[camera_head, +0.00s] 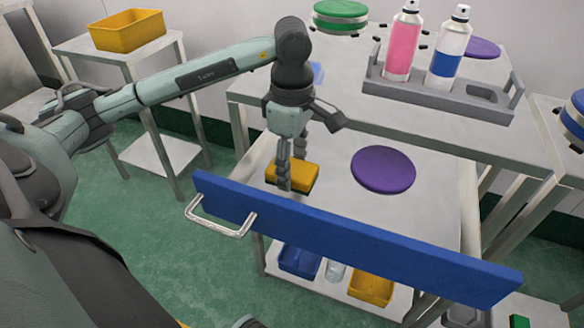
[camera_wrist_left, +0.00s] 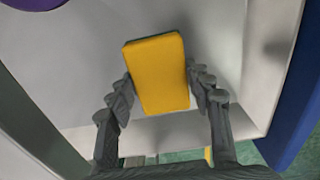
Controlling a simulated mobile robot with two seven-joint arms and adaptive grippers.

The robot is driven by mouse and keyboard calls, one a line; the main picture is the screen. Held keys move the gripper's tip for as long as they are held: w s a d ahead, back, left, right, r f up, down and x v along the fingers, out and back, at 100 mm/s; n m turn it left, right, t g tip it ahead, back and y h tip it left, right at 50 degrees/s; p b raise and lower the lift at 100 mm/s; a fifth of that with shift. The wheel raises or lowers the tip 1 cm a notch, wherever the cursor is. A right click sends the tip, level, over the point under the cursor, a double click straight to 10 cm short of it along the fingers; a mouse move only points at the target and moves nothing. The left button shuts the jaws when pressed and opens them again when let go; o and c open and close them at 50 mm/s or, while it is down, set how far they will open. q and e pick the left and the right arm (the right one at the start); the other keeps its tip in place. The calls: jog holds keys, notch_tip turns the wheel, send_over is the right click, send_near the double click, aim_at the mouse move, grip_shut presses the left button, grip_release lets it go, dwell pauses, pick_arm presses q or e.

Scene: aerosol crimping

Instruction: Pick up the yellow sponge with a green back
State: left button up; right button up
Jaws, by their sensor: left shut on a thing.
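The yellow sponge (camera_head: 292,174) with a dark green underside shows in the head view, at the left of the lower grey tabletop. My left gripper (camera_head: 291,160) reaches down to it from above. In the left wrist view, the yellow face of the sponge (camera_wrist_left: 158,74) sits between the two fingers of the left gripper (camera_wrist_left: 161,92). The fingers are shut on its long sides. I cannot tell whether the sponge touches the tabletop. My right gripper is not in view.
A blue panel (camera_head: 350,240) with a metal handle crosses in front of the table. A purple disc (camera_head: 383,169) lies right of the sponge. A grey caddy (camera_head: 440,98) holds a pink can (camera_head: 403,45) and a blue-white can (camera_head: 448,50) on the higher bench. A yellow bin (camera_head: 127,30) stands far left.

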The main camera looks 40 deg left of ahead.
aim_at(293, 167)
pick_arm(q)
notch_tip(293, 167, up, 3)
jog(key=shift+w+r, duration=0.1)
jog(key=shift+r, duration=0.05)
jog(key=s+r, duration=0.2)
jog(key=s, duration=0.2)
jog(key=s+a+r+b, duration=0.1)
jog(key=s+r, duration=0.4)
jog(key=s, duration=0.2)
jog(key=shift+s+a+r+b, duration=0.2)
jog(key=shift+s+b, duration=0.1)
jog(key=shift+s, duration=0.1)
jog(key=shift+o, duration=1.3)
jog(key=c, duration=0.5)
jog(key=shift+s, duration=0.1)
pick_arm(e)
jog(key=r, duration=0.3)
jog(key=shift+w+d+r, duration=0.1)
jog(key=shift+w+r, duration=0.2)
